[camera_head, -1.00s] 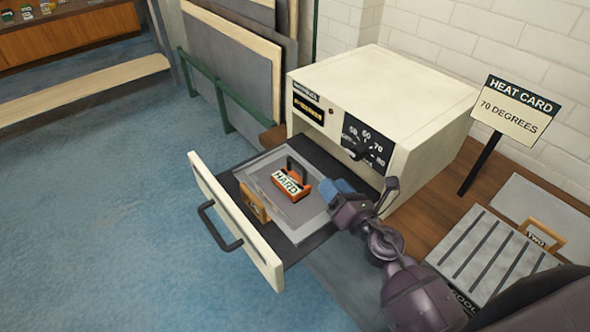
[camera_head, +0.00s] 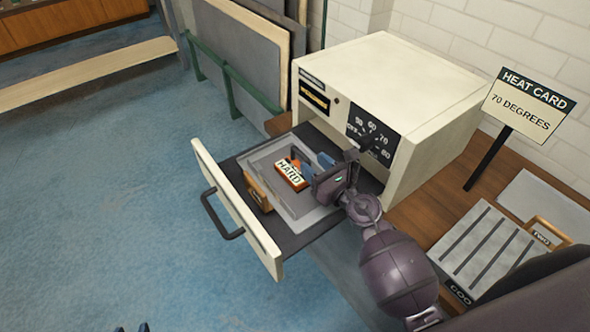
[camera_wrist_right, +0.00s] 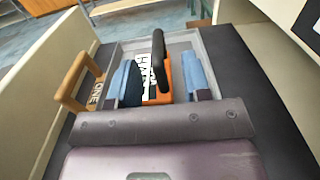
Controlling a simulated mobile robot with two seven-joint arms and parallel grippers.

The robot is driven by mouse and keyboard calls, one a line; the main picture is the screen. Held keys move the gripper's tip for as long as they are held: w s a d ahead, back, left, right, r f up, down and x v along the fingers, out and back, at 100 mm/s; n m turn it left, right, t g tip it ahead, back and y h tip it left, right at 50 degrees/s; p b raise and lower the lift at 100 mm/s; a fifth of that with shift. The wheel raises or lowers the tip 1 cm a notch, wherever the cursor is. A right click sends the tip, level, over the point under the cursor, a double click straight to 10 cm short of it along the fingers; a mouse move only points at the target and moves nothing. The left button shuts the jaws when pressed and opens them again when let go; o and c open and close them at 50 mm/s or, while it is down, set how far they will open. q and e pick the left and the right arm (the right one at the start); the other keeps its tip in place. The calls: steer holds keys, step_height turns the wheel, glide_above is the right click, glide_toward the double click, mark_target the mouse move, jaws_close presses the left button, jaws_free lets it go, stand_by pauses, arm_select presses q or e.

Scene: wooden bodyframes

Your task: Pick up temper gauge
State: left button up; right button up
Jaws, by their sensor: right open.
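The temper gauge (camera_head: 291,174) is an orange block with a white label reading HARD and a black handle. It lies in a grey tray (camera_head: 300,213) inside the pulled-out drawer (camera_head: 232,210). My right gripper (camera_head: 311,163) is at the gauge, partly covering its right side. In the right wrist view, the blue finger pads are apart, with the gauge's black handle (camera_wrist_right: 158,62) and orange body seen between them. Whether they touch it I cannot tell. Small dark tips at the head view's bottom edge may be my left gripper (camera_head: 131,328); its state is unclear.
A wooden piece marked ONE (camera_wrist_right: 78,85) stands at the tray's edge. The cream oven (camera_head: 420,80) with a dial rises behind the drawer. On the right are a heat card reading 70 DEGREES (camera_head: 521,110) and a slatted rack (camera_head: 487,250). Blue floor lies open at left.

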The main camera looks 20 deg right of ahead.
mark_target(308, 160)
steer(key=x, duration=0.5)
steer(key=shift+s+a, duration=0.1)
jaws_close()
